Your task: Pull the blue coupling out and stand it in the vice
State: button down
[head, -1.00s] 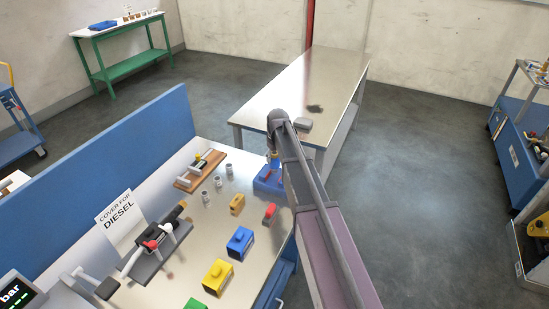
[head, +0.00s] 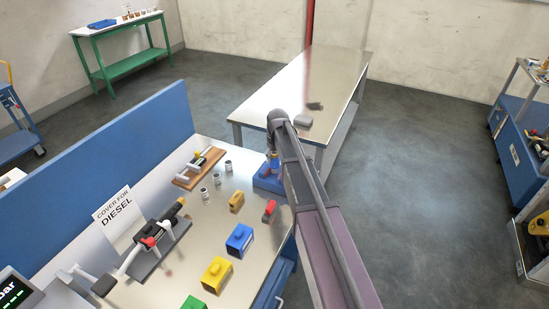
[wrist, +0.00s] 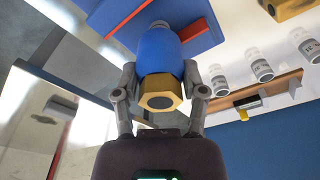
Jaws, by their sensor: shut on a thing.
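The blue coupling (wrist: 160,50) has a brass hex end (wrist: 160,92) facing the wrist camera. My gripper (wrist: 160,74) is shut on it, one finger on each side. In the head view the coupling (head: 275,160) shows only as a small blue patch beside my arm. The blue vice (head: 266,182) stands at the bench's far right corner, partly behind my arm. In the wrist view the vice (wrist: 204,32), with a red strip, lies around the coupling's far end. Whether that end touches it or sits between its jaws is hidden.
A red-handled part (head: 269,210) and a tan block (head: 236,202) lie near the vice. Blue (head: 240,238), yellow (head: 217,272) and green blocks stand nearer. Several grey cylinders (head: 217,179) stand to the left.

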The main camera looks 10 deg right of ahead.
jog(key=shift+f, duration=0.2)
jog(key=shift+c, duration=0.4)
grip_release()
jog(key=shift+r, duration=0.1)
notch_tip(320, 180, up, 9)
jog(key=p, duration=0.8)
jog(key=shift+p, duration=0.35)
jog(key=shift+a, duration=0.1)
jog(key=shift+s, duration=0.1)
dwell(0.5)
jog(key=s+f+m+b, duration=0.2)
jog(key=s+f+b, duration=0.1)
jog(key=s, duration=1.1)
jog(key=s+f+m+g+b, duration=0.1)
jog(key=s+f+m+b, duration=0.1)
jog(key=s, duration=1.3)
jog(key=shift+d+f+b, duration=0.2)
jog(key=shift+f+b, duration=0.5)
jog(key=shift+f, duration=0.15)
